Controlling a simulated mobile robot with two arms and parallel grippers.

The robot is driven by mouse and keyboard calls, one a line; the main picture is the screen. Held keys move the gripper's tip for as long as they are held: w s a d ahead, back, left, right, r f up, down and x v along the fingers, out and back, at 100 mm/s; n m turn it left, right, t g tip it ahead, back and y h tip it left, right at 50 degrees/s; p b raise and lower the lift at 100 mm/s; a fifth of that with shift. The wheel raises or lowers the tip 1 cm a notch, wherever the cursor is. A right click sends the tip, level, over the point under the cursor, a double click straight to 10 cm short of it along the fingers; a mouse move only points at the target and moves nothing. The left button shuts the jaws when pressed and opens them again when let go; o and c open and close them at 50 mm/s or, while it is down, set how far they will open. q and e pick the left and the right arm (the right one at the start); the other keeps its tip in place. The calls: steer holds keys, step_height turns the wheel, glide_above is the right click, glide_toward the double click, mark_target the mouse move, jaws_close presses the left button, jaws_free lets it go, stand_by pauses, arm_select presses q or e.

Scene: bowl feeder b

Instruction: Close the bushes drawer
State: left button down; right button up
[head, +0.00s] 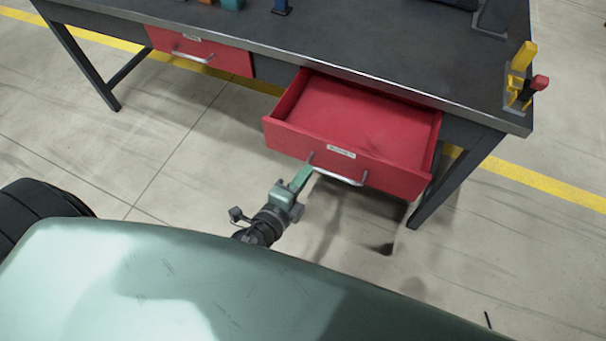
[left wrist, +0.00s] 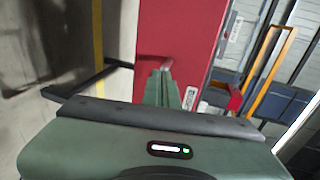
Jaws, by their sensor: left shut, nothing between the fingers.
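A red drawer (head: 335,150) under the right part of the workbench stands pulled out, and its visible inside looks empty. Its front carries a small white label (head: 341,152), too small to read surely, and a pale bar handle (head: 338,177). My left gripper (head: 307,168) is shut and empty, with its tips at the left end of the handle. Whether they touch it I cannot tell. In the left wrist view the shut fingers (left wrist: 162,88) point at the red drawer front (left wrist: 180,35). My right gripper is in neither view.
A second red drawer (head: 200,51) at the left is closed. The dark workbench top (head: 340,40) has a yellow and red item (head: 522,75) at its right corner. Bench legs (head: 455,180) stand beside the open drawer. The floor before the drawer is mostly clear.

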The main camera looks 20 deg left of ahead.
mark_target(315, 149)
arm_select(q)
steer(key=w, duration=0.3)
steer(key=w+p, duration=0.1)
steer(key=w, duration=0.5)
steer(key=shift+w+d+r+p, duration=0.1)
steer(key=shift+w+r+p, duration=0.15)
steer(key=shift+p, duration=0.1)
steer(key=r+x, duration=0.1)
steer(key=x, duration=0.7)
steer(key=r+x, duration=0.1)
steer(key=x, duration=0.3)
steer(key=shift+w+a+r+b, duration=0.25)
steer(key=shift+w+a+b, duration=0.15)
steer(key=shift+w, duration=0.3)
steer(key=shift+r, duration=0.25)
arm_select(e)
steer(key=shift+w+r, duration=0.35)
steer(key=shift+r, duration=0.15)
arm_select(q)
steer(key=shift+w+r, duration=0.1)
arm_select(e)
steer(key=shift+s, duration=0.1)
